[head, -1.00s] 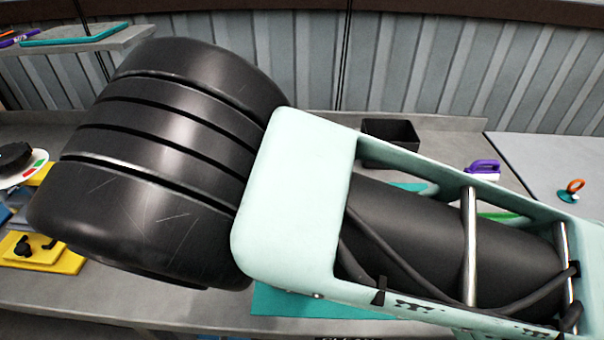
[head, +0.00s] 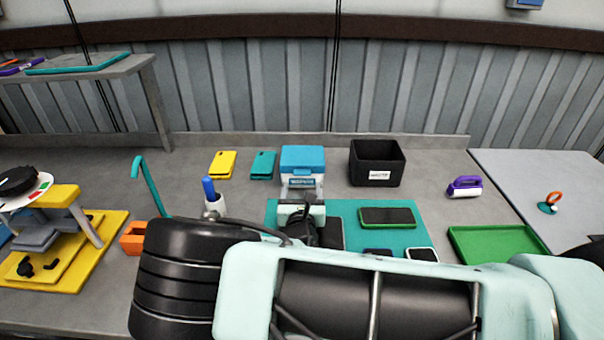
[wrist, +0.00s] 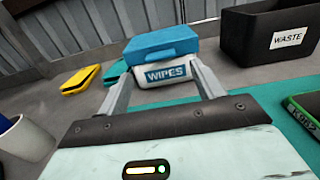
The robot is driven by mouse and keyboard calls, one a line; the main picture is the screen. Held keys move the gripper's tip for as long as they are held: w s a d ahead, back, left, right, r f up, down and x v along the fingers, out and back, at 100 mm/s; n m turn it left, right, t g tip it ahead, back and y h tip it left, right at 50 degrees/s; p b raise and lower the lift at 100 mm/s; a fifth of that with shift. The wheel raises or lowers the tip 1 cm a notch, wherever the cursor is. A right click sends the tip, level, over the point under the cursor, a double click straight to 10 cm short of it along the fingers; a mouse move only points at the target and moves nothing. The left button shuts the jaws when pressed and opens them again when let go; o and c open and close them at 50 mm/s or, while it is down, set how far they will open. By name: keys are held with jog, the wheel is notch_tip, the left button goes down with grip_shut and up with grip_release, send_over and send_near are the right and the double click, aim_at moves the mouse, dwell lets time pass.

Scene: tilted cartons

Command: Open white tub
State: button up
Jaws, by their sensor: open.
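The white tub (head: 301,181) stands upright at the back of the bench, with its blue lid (head: 302,157) down on top. In the wrist view the tub (wrist: 150,82) carries a blue WIPES label, and its blue lid (wrist: 160,43) looks shut. My gripper (head: 301,191) is in front of the tub, pointing at it. In the wrist view my gripper (wrist: 160,70) is open, its two fingers apart and nothing held between them. The tub shows between and beyond the fingertips; I cannot tell whether they touch it.
A black WASTE bin (head: 377,164) stands right of the tub. Yellow (head: 222,164) and teal (head: 263,165) flat items lie left of it. A teal mat (head: 345,209) holds a dark phone (head: 387,217). A green tray (head: 495,243) lies right; a white cup (head: 215,206) stands left.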

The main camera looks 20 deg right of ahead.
aim_at(302, 175)
jog(key=p+x, duration=0.1)
jog(key=x, duration=0.5)
jog(key=shift+c, duration=0.4)
